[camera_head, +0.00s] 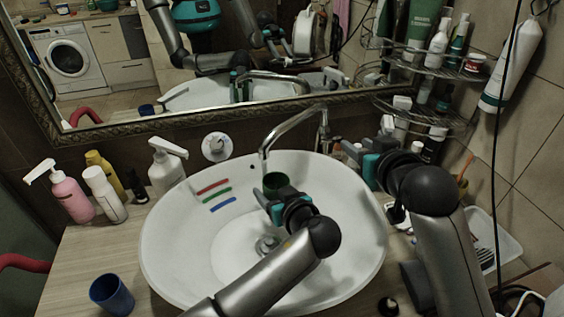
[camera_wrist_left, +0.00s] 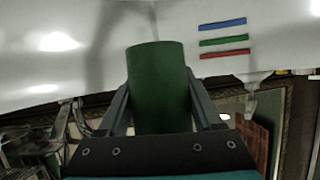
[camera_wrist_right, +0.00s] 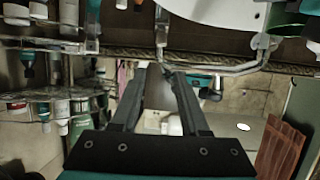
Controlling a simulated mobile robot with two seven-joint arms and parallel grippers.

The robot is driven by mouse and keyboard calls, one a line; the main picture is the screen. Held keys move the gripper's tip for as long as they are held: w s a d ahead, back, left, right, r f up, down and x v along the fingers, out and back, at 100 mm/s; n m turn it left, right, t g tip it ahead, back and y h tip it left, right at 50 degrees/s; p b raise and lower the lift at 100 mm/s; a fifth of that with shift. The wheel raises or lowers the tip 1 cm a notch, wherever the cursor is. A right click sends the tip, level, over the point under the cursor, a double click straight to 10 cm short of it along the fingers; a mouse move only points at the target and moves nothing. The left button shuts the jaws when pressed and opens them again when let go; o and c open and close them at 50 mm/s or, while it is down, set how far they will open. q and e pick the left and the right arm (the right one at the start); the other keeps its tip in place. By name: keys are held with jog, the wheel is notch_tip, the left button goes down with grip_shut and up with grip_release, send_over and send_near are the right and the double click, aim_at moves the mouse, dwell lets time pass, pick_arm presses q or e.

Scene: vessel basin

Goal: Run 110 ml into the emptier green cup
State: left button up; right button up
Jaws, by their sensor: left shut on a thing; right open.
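A dark green cup (camera_head: 277,182) is held over the white basin (camera_head: 160,245), just below and right of the faucet spout (camera_head: 264,150). My left gripper (camera_head: 270,193) is shut on this cup; the left wrist view shows its fingers on both sides of the green cup (camera_wrist_left: 160,85). I see no clear water stream, and the cup's inside is too dark to read a level. My right gripper (camera_head: 368,160) is open and empty, right of the faucet's upright body (camera_head: 324,130). A second green cup cannot be made out.
A dark blue cup (camera_head: 112,294) stands on the counter at front left. Red, green and blue strips (camera_head: 217,194) mark the basin wall. Pump bottles (camera_head: 70,192) stand at left. A wire shelf (camera_head: 430,65) with toiletries is at right. A mirror (camera_head: 250,90) is behind.

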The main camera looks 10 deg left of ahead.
pick_arm(q)
jog(key=shift+w, duration=0.1)
pick_arm(e)
jog(key=w, duration=0.1)
jog(key=w+r, duration=0.1)
jog(key=w+t, duration=0.1)
jog(key=shift+a+r, duration=0.35)
jog(key=shift+a, duration=0.05)
jog(key=c, duration=0.5)
jog(key=shift+w+a, duration=0.1)
jog(key=shift+w, duration=0.1)
jog(key=shift+c, duration=0.5)
jog(key=x, duration=0.9)
jog(key=shift+a+r, duration=0.15)
grip_shut()
jog(key=shift+w+f, duration=0.2)
jog(key=shift+f, duration=0.15)
jog(key=s+f, duration=0.2)
jog(key=shift+d+f, duration=0.3)
jog(key=shift+f, duration=0.05)
jog(key=shift+s+f, duration=0.1)
jog(key=shift+f, duration=0.05)
